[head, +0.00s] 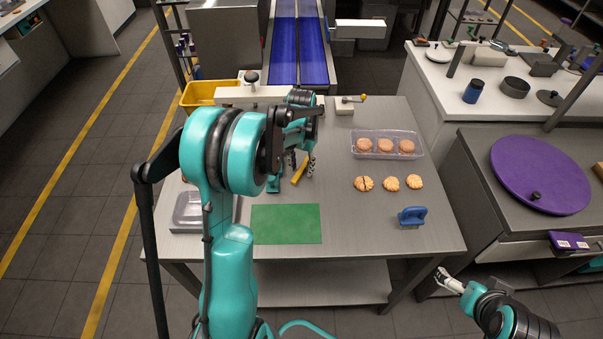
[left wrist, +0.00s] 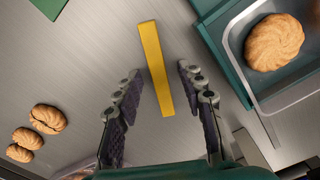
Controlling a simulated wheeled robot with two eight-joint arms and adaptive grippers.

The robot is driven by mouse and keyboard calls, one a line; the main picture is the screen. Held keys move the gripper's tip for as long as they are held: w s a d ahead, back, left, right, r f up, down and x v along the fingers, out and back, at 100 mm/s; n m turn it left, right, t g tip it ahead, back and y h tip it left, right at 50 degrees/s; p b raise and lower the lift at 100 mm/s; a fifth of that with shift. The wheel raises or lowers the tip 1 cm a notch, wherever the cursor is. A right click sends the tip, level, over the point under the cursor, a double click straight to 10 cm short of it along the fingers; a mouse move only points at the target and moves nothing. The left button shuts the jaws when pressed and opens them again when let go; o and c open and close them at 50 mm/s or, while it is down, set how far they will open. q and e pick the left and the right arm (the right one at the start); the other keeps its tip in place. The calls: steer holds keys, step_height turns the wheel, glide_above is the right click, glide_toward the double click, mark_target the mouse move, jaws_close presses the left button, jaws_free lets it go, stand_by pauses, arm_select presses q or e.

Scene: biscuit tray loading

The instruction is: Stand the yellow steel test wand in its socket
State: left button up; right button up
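The yellow wand (head: 299,173) appears to lie on the steel table (head: 345,210), beyond the green mat. In the left wrist view the wand (left wrist: 154,62) is a plain yellow bar, with its lower part between the fingers. My left gripper (head: 302,162) is over the wand; in the left wrist view its fingers (left wrist: 159,74) are open, with a gap on each side of the bar. My right gripper (head: 452,283) is low at the right, off the table's front corner; its fingers are too small to read. I cannot make out the wand's socket for certain.
A green mat (head: 286,224) lies in front. A white block with a yellow-knobbed lever (head: 345,106) stands behind. A teal-edged tray (left wrist: 219,54) is close to the left gripper.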

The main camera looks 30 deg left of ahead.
mark_target(303, 169)
arm_select(q)
steer(key=shift+r, duration=0.1)
steer(key=shift+c, duration=0.7)
jaws_close()
steer(key=shift+r+p, duration=0.3)
steer(key=shift+r, duration=0.2)
steer(key=r, duration=0.1)
steer(key=r+p, duration=0.2)
steer(key=r, duration=0.1)
steer(key=shift+d, duration=0.35)
steer(key=d+r+p, duration=0.2)
steer(key=d+r, duration=0.4)
steer(key=d, duration=0.5)
steer(key=shift+w+p, duration=0.2)
steer(key=shift+p, duration=0.2)
